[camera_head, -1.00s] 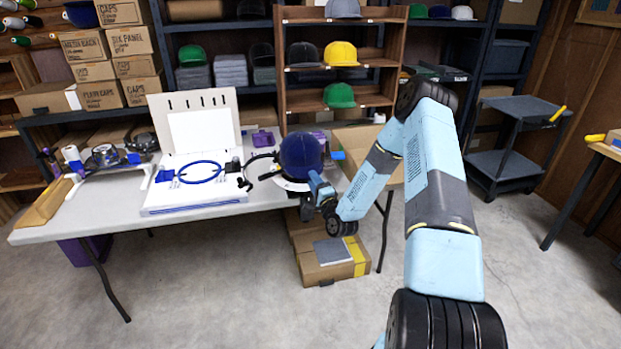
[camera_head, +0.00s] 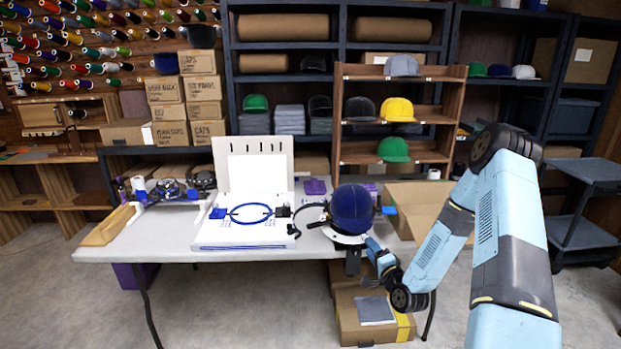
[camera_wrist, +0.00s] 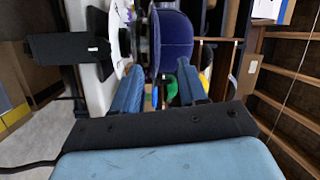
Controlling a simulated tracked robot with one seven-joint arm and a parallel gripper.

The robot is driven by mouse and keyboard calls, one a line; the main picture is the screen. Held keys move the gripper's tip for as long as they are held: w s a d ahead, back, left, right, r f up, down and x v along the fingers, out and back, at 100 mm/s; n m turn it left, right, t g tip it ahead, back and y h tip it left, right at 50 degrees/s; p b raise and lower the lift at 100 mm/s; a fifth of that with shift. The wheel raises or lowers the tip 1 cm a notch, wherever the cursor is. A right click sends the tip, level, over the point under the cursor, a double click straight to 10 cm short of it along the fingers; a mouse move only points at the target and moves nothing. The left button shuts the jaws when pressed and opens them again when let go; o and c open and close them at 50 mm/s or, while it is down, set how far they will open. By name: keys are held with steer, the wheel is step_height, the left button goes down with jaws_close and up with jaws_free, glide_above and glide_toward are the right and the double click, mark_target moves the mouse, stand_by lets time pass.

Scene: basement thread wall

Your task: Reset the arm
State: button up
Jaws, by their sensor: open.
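My arm reaches from the right in the head view to my gripper (camera_head: 374,250), at the table's front edge, just below and right of a navy blue cap (camera_head: 352,208). The cap sits on a black and white holder (camera_head: 345,238) on the table. In the wrist view, the two blue fingers of my gripper (camera_wrist: 160,92) are apart with nothing held between them. The navy cap (camera_wrist: 175,38) is beyond the fingertips there. The fingertips are small in the head view, and whether they touch the cap or holder I cannot tell.
The light table (camera_head: 165,238) carries a white board with a blue hoop (camera_head: 250,214) left of the cap. An open cardboard box (camera_head: 428,205) stands behind my arm. Boxes (camera_head: 368,318) lie on the floor below my gripper. A dark cart (camera_head: 585,235) stands at right.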

steer(key=s+r+n+g+h, duration=0.2)
steer(key=r+n+g, duration=0.1)
steer(key=r, duration=0.5)
steer(key=s+r+n+g+h, duration=0.1)
steer(key=s+r+n+g, duration=0.2)
steer(key=r, duration=0.5)
steer(key=s+r+n+g+h, duration=0.2)
steer(key=r+n, duration=0.2)
steer(key=r, duration=0.5)
steer(key=s+a+r+n+g, duration=0.1)
steer(key=s+r, duration=0.5)
steer(key=s, duration=0.9)
steer(key=s+a+r+n+g, duration=0.1)
steer(key=s+r+g, duration=0.2)
steer(key=s, duration=1.3)
step_height(320, 180, up, 3)
steer(key=shift+s+f+g, duration=0.15)
steer(key=shift+s+g, duration=0.05)
steer(key=shift+g, duration=0.1)
